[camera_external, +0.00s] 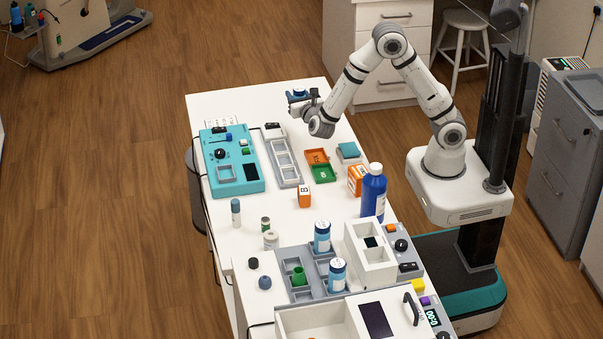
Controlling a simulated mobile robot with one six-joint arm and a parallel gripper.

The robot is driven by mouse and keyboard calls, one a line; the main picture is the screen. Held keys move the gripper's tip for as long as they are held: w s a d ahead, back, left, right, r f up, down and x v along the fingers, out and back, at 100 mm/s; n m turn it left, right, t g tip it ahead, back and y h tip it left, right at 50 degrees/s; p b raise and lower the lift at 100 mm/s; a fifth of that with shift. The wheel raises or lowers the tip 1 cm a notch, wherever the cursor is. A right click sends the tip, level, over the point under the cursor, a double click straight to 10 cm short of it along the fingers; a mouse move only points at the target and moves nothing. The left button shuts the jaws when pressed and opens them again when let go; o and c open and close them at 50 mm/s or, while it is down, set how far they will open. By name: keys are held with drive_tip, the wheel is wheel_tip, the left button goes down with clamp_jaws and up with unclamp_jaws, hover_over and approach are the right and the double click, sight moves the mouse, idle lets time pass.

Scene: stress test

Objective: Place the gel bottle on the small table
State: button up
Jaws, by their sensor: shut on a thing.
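My gripper (303,101) is over the far end of the long white table (216,103). It is shut on a small blue-topped object (299,91), mostly hidden by the fingers. I cannot tell whether this is the gel bottle. A large blue bottle with a white label (373,194) stands upright at the table's right edge, apart from my gripper. No thing is clearly the small table; a round white stool (464,19) stands behind my arm.
Two blue-and-white canisters (322,237) stand nearer. Grey drawers (566,150) are at right.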

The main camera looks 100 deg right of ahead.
drive_tip(key=shift+a+r, duration=0.1)
drive_tip(key=shift+r, duration=0.75)
drive_tip(key=w+a+f+n+t+y+p, duration=0.1)
drive_tip(key=w+a+n+t+y, duration=0.3)
drive_tip(key=a, duration=0.9)
drive_tip(key=w+a+f+n+t+y+p, duration=0.2)
drive_tip(key=a+n+t+y, duration=0.6)
drive_tip(key=a, duration=0.5)
drive_tip(key=shift+w+a+n+t+y+p, duration=0.15)
drive_tip(key=shift+w+n+t+y+p, duration=0.2)
drive_tip(key=shift+w+t+p, duration=0.7)
drive_tip(key=shift+s, duration=0.2)
